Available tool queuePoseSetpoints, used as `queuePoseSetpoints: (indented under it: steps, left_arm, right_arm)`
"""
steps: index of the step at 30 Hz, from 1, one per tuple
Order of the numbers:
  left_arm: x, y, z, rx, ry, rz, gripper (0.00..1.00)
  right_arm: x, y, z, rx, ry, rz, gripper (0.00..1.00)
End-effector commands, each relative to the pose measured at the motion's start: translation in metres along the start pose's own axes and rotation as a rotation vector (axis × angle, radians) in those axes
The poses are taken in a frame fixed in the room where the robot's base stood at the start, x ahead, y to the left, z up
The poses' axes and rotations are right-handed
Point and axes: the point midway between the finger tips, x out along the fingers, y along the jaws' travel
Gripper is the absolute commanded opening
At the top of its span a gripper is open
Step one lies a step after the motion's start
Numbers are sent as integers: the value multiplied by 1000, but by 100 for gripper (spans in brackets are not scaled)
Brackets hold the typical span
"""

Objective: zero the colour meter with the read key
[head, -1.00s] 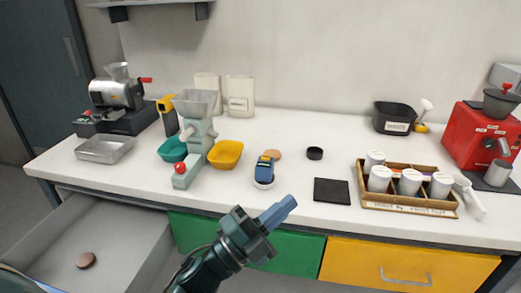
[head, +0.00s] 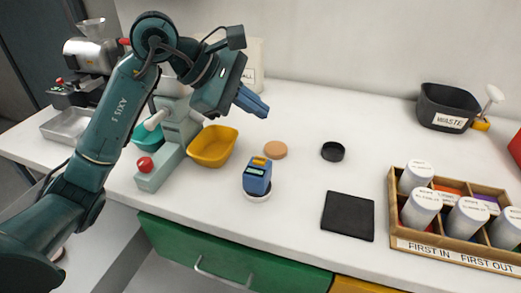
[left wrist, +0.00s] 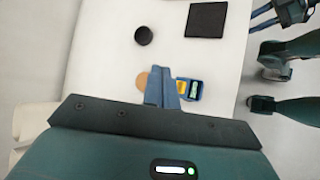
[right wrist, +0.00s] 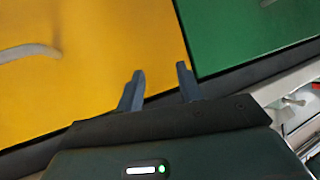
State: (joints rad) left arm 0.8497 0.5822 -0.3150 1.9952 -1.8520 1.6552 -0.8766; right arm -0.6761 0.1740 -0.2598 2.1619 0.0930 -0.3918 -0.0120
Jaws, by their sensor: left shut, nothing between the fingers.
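The colour meter (head: 257,178) is a small blue device with a yellow key and a small display on top. It sits upright on a white round piece on the white bench. It also shows in the left wrist view (left wrist: 189,90), just right of the fingertips. My left gripper (head: 262,107) is shut and empty, raised over the bench behind the meter in the head view and apart from it. My right gripper (right wrist: 160,70) is open and empty in front of the yellow and green drawer fronts, and is out of the head view.
A tan disc (head: 275,149) lies behind the meter. A black round cap (head: 333,151) and black mat (head: 348,215) lie right. A yellow bowl (head: 214,147) and grey-green mill (head: 170,150) stand left. A wooden rack (head: 450,250) of white jars stands far right.

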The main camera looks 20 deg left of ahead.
Motion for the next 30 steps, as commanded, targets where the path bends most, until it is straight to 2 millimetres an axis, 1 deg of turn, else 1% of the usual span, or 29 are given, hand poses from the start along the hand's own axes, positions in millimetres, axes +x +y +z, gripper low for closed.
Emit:
queuePoseSetpoints:
  steps: [4,14,17,24,30]
  left_arm:
    - [-3,2,-3,12,24,6,0]
    - [-1,0,-4,9,21,4,0]
    - [5,-4,-8,9,20,3,0]
    - [29,-21,-26,7,18,3,0]
    - [47,-34,-41,8,21,4,0]
  right_arm:
    - [0,-1,2,2,-3,-2,36]
    - [0,-1,6,4,-9,-3,36]
    - [3,-1,10,9,-8,-5,36]
    - [12,1,24,40,1,-13,36]
    - [15,3,26,63,38,-12,36]
